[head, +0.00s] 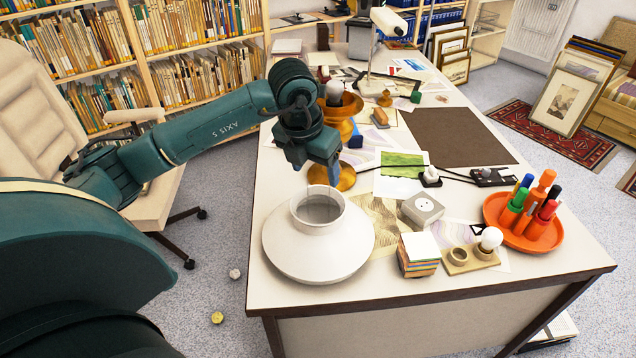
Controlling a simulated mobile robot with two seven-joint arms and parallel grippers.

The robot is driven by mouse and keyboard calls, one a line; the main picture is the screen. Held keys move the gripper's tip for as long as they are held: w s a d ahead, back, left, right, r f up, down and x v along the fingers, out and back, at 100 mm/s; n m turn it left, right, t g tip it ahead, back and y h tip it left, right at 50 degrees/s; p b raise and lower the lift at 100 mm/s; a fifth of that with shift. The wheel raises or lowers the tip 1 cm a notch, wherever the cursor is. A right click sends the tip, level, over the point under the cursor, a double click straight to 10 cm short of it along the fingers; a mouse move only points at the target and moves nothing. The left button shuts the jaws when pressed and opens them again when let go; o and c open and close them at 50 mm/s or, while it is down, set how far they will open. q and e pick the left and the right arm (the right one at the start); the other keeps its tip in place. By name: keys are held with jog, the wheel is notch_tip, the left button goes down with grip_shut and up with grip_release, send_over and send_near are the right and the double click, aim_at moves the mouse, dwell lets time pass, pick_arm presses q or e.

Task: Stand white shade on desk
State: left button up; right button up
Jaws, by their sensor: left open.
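The white shade (318,252) is a wide, flattened round body with a short open neck on top. It sits on the near left part of the desk (282,291), neck up, and looks level. My left gripper (331,179) points down just above the far rim of the neck. It is open, with its fingertips small and partly hidden; I cannot tell whether it touches the rim. My right gripper is not in view.
A brass lamp (340,110) stands behind. The dark desk mat (446,135) is bare.

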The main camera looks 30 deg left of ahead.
pick_arm(q)
jog(key=v, duration=0.5)
jog(key=s+d+f+m+g+h, duration=0.1)
jog(key=s+d+f+h, duration=0.2)
jog(key=d, duration=0.5)
jog(key=s+d+f+m+g+h, duration=0.25)
jog(key=d+h, duration=0.25)
jog(key=d, duration=0.3)
jog(key=s+d+r+n+t+h, duration=0.35)
jog(key=d+n+h, duration=0.35)
jog(key=d+h, duration=0.4)
jog(key=w+a+f+n+t+y, duration=0.1)
jog(key=a+f+n+t+y, duration=0.25)
jog(key=n+t, duration=0.5)
jog(key=w+a+f+n+t+y, duration=0.25)
jog(key=f+n+t+y, duration=0.2)
jog(key=n, duration=0.75)
jog(key=s+a+f+n+g+y, duration=0.2)
jog(key=s+f+n+y, duration=0.1)
jog(key=f, duration=0.4)
jog(key=s+a+f+n+g+y, duration=0.1)
jog(key=s+f+n+g+y, duration=0.2)
jog(key=s+f, duration=0.4)
jog(key=f+n+y, duration=0.1)
jog(key=n, duration=0.1)
jog(key=shift+s+a+n, duration=0.25)
jog(key=shift+a+n, duration=0.05)
jog(key=shift+a, duration=0.05)
